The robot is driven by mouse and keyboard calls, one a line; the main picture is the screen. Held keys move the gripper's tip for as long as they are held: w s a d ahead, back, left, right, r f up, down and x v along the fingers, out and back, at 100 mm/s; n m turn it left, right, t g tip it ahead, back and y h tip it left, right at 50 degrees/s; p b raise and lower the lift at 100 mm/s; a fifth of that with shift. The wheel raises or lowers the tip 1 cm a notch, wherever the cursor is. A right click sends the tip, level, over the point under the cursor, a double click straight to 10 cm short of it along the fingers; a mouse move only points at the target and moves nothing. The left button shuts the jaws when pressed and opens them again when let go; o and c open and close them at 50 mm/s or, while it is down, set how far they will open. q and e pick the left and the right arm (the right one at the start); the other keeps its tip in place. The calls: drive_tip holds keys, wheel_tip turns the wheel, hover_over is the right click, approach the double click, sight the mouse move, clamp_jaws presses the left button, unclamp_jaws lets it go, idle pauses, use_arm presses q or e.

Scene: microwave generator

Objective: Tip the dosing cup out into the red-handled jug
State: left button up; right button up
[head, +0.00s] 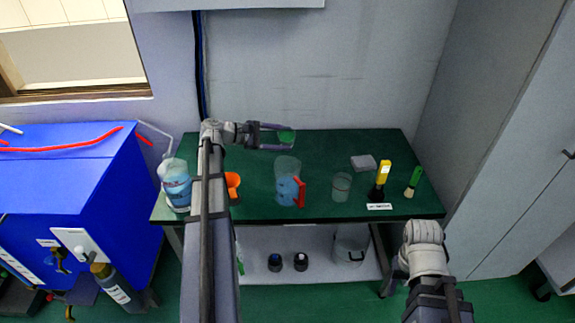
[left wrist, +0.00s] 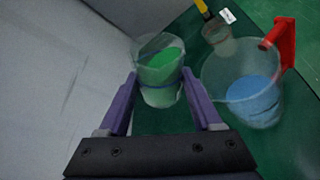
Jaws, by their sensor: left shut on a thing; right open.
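The red-handled jug (head: 287,188) is clear, stands upright on the green table and holds blue liquid. It also shows at the right of the left wrist view (left wrist: 252,100), its red handle on the far side. My left gripper (head: 284,137) is shut on a clear cup with green contents, apparently the dosing cup (left wrist: 158,72). The cup is held roughly upright above the table's back part, behind the jug and apart from it. In the head view, the fingers partly cover the cup. My right arm is at the lower right; its fingers cannot be made out.
Right of the red-handled jug are a clear beaker (head: 341,187), a yellow-topped tool (head: 383,172), a green-handled brush (head: 414,180) and a grey block (head: 363,162). A wall stands behind.

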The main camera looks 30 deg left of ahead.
sight(283, 135)
use_arm(q)
drive_tip(key=shift+s+d+r+m+t, duration=0.15)
drive_tip(key=shift+r+m+t, duration=0.2)
drive_tip(key=shift+m, duration=0.25)
idle(0.4)
drive_tip(key=shift+f+m+t+b, duration=0.4)
drive_tip(key=shift+m+b, duration=0.2)
drive_tip(key=shift+b, duration=0.4)
idle(0.3)
drive_tip(key=shift+r+m+t+b, duration=0.2)
drive_tip(key=shift+r+m+t, duration=0.15)
drive_tip(key=shift+m, duration=0.35)
drive_tip(key=shift+r+m+t+b, duration=0.2)
drive_tip(key=shift+r+m+t, duration=0.1)
drive_tip(key=shift+m, duration=0.4)
idle(1.4)
drive_tip(key=shift+s+d+r+m+t+b, duration=0.3)
drive_tip(key=shift+s+d+r+m+t, duration=0.1)
drive_tip(key=shift+s+m, duration=0.25)
idle(0.7)
drive_tip(key=shift+s+r+m+t+h+b, duration=0.1)
drive_tip(key=shift+r+m+t+h+b, duration=0.25)
drive_tip(key=shift+m, duration=0.6)
idle(0.6)
